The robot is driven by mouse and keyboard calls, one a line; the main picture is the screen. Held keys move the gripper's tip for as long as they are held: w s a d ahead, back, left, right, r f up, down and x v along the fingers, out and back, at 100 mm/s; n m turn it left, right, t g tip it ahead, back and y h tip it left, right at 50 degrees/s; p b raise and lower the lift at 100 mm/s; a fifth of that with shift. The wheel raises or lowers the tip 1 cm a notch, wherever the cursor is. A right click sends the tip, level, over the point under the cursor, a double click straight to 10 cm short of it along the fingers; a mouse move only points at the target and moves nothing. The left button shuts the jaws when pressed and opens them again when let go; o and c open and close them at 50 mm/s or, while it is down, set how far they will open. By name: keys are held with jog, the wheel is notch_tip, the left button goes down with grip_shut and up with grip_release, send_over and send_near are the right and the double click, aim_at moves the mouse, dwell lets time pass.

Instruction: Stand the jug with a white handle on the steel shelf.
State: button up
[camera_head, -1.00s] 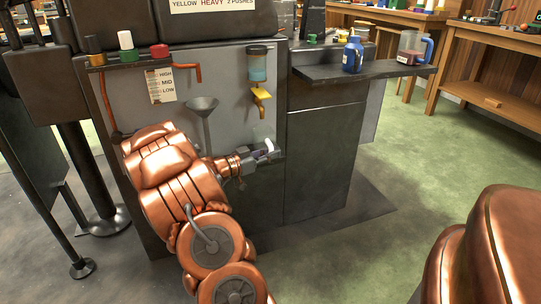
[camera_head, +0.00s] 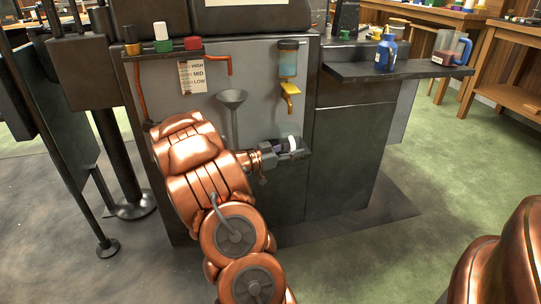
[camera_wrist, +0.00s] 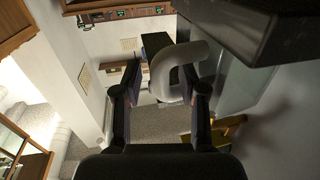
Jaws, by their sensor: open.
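The jug's white handle (camera_head: 293,142) shows at the small ledge below the yellow tap in the head view. My gripper (camera_head: 279,149) is right at it and covers much of the jug. In the wrist view the pale curved handle (camera_wrist: 190,48) lies between the two spread fingers of my gripper (camera_wrist: 163,80). The jug's clear body (camera_wrist: 235,88) is beyond it to the right. The gripper is open; whether a finger touches the handle I cannot tell. The dark steel shelf (camera_head: 345,72) sticks out at the upper right.
A blue bottle (camera_head: 386,53) and a clear jug with a blue handle (camera_head: 447,52) stand on the shelf. The yellow tap (camera_head: 289,92) hangs above the ledge, with a grey funnel (camera_head: 232,98) to its left. Green floor is clear at right.

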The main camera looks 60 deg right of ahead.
jog(key=p+v, duration=0.3)
jog(key=v, duration=0.7)
jog(key=shift+w+a, duration=0.15)
jog(key=shift+a, duration=0.1)
jog(key=shift+w, duration=0.1)
